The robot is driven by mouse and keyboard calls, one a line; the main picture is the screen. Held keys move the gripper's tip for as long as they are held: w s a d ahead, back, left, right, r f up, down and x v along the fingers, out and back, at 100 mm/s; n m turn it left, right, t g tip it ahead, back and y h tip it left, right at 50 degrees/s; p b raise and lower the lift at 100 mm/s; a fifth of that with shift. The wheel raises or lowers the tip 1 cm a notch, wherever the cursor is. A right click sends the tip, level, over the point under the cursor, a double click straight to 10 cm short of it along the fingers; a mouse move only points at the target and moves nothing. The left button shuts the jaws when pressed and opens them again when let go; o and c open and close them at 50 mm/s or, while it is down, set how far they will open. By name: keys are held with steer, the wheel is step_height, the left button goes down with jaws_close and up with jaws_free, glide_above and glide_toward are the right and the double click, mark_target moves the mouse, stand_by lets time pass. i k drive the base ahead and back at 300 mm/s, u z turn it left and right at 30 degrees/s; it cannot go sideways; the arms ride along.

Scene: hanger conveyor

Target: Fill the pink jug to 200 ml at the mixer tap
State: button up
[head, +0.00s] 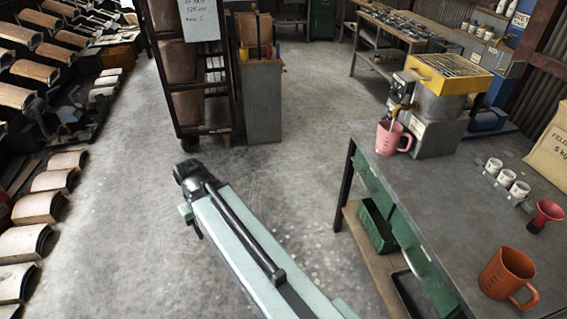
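The pink jug (391,139) stands upright on the grey bench top, near its far left corner. It is at the mixer tap (402,109), whose brass spout is just above the jug's mouth. I cannot tell whether water runs, and the level in the jug and any marks on it are too small to read. My arm reaches from the bottom of the view toward the upper left, over the open floor, well left of the jug. Its far end is a dark joint; no gripper fingers show, and nothing is seen touching the jug.
An orange jug (507,273) stands at the bench's near right. Several small white pots (506,178) and a red funnel (546,213) are behind it. A yellow-topped grey unit (440,100) stands beside the tap. A wheeled rack (187,70) stands beyond my arm.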

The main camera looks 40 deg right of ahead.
mark_target(408, 97)
steer(key=u, duration=0.1)
steer(key=i, duration=0.5)
steer(key=z, duration=1.85)
steer(key=k, duration=0.6)
steer(key=u, duration=0.25)
steer(key=i, duration=0.5)
steer(key=u, duration=0.6)
steer(key=i, duration=0.75)
steer(key=u, duration=0.1)
